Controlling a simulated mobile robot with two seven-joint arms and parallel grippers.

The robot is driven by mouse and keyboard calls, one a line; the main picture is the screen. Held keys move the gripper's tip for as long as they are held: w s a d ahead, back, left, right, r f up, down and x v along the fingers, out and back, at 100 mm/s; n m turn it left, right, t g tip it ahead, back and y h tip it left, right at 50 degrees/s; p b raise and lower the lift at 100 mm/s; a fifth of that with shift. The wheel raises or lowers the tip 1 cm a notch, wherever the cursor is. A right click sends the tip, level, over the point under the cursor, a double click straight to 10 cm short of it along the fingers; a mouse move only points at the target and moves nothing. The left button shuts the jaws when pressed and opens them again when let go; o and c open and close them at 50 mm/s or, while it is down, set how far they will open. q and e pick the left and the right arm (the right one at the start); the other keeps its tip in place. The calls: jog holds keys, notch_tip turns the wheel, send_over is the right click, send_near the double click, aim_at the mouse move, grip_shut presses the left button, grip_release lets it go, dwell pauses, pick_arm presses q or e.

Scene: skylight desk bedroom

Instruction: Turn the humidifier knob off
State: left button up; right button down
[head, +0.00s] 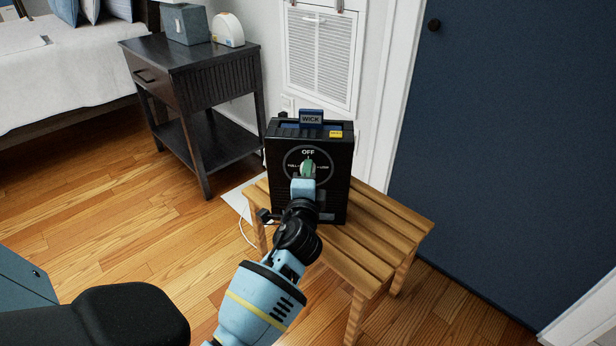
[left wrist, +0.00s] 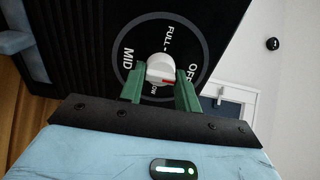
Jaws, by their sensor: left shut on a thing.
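The humidifier (head: 337,190) is a black box standing upright on a slatted wooden stool, with a round dial marked OFF at the top. The left wrist view shows its dial face (left wrist: 125,38) with OFF, FULL, MID and LOW around it. My left gripper (head: 308,168) reaches the dial from the front. Its green fingers (left wrist: 161,85) are shut on the knob, one on each side. In the head view the gripper mostly hides the knob. My right gripper is not in view.
The wooden stool (head: 385,232) has bare slats to the right of the humidifier. A dark nightstand (head: 190,55) stands behind left, near a bed (head: 60,70). A blue door (head: 510,140) is at the right. A WICK tab (head: 311,118) sticks up from the humidifier top.

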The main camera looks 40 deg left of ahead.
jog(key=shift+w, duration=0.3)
pick_arm(q)
jog(key=o, duration=1)
jog(key=p+v, duration=0.1)
jog(key=v, duration=0.6)
jog(key=shift+s+d, duration=0.2)
jog(key=shift+s, duration=0.15)
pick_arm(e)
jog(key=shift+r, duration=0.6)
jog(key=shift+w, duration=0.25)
